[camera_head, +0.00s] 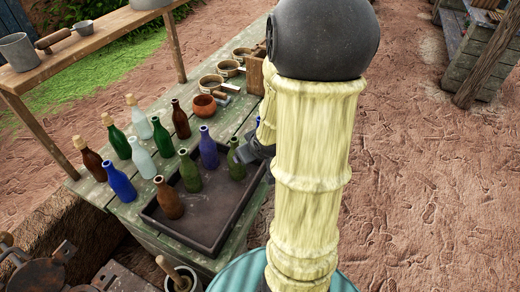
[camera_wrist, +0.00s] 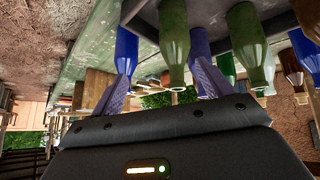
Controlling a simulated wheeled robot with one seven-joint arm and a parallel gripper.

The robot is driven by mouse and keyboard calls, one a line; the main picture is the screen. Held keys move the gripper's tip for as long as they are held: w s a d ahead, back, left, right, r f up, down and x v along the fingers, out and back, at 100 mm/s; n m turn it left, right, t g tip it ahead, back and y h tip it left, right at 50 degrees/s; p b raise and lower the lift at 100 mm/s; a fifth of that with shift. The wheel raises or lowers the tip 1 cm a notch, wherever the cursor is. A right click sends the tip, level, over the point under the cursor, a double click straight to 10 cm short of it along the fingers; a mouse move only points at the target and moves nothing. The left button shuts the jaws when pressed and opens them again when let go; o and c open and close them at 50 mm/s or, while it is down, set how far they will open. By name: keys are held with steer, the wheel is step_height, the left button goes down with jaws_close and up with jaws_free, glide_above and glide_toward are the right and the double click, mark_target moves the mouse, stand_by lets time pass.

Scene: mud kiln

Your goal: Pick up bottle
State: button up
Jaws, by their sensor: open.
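Several glass bottles stand upright on and around a dark tray (camera_head: 205,222). A green bottle (camera_head: 237,160) in the tray is closest to my gripper (camera_head: 246,153), which is largely hidden behind my arm. In the upside-down wrist view my gripper (camera_wrist: 163,70) is open, its two fingers apart. A green bottle (camera_wrist: 174,45) appears between the fingers, with no clear contact. Another green bottle (camera_wrist: 248,45) is to its right. Blue bottles show behind the left finger (camera_wrist: 126,50) and right finger (camera_wrist: 198,42). Which bottle is meant cannot be told.
The green wooden table (camera_head: 150,205) also holds an orange pot (camera_head: 204,106) and several small pans (camera_head: 211,84). A raised wooden shelf (camera_head: 90,45) stands at the left. Brown (camera_head: 168,198) and blue (camera_head: 208,148) bottles crowd the tray. Open ground (camera_head: 430,190) lies right.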

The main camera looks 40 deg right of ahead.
steer(key=s+d+f+t+b, duration=0.1)
steer(key=d+f+t+b, duration=0.5)
steer(key=d, duration=0.4)
steer(key=shift+s+m+y+b, duration=0.3)
steer(key=shift+s+y+b, duration=0.1)
steer(key=shift+b, duration=0.4)
steer(key=shift+w+f, duration=0.1)
steer(key=x, duration=1.2)
steer(key=shift+d+x, duration=0.15)
steer(key=shift+x, duration=1.2)
steer(key=shift+d+x, duration=0.1)
steer(key=shift+x, duration=1.2)
steer(key=shift+f, duration=0.2)
